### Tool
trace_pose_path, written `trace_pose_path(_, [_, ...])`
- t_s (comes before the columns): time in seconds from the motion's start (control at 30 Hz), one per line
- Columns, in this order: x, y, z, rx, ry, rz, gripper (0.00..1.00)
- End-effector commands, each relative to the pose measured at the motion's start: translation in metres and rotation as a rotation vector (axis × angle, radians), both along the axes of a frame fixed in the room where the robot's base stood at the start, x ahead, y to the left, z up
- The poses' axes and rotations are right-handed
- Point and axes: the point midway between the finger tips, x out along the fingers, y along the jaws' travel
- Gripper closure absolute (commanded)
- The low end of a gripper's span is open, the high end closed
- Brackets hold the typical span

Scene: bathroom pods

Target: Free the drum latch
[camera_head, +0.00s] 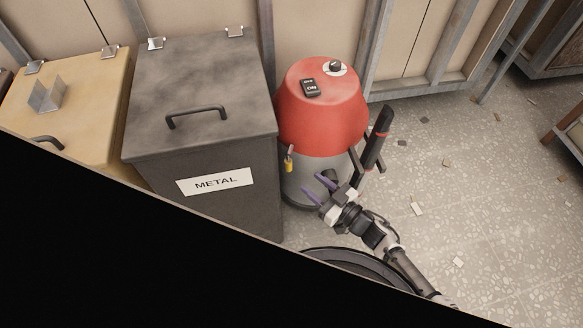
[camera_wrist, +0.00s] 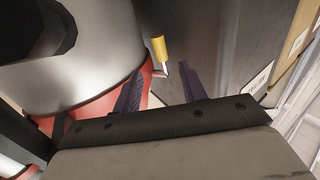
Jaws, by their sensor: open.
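A drum vacuum with a red top (camera_head: 318,115) and a grey drum (camera_head: 300,180) stands on the floor beside the metal bin. Its latch (camera_head: 289,160), with a yellow grip, hangs on the left side at the seam between red and grey. In the wrist view the yellow latch grip (camera_wrist: 158,47) shows just beyond the fingertips, between the lines of the two purple fingers. My gripper (camera_head: 313,183) is open and empty, in front of the drum, lower and to the right of the latch. The fingers also show in the wrist view (camera_wrist: 163,72), apart from the latch.
The dark METAL bin (camera_head: 245,205) stands close to the vacuum's left, leaving a narrow gap. A tan bin (camera_head: 85,100) is further left. A black hose or nozzle (camera_head: 376,137) stands at the vacuum's right. The speckled floor (camera_head: 470,200) on the right has scattered scraps.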

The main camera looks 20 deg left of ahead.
Motion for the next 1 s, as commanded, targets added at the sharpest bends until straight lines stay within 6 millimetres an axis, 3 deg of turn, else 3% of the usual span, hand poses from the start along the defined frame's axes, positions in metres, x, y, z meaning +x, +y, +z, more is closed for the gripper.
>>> trace_pose_path(0.2, [0.017, 0.046, -0.001, 0.003, -0.001, 0.004, 0.58])
trace_pose_path(0.4, [0.029, 0.073, -0.001, 0.001, 0.001, 0.002, 0.58])
trace_pose_path(0.87, [0.034, 0.084, 0.000, 0.000, 0.001, -0.001, 0.58])
trace_pose_path(1.0, [0.034, 0.083, 0.000, 0.000, 0.001, -0.001, 0.77])
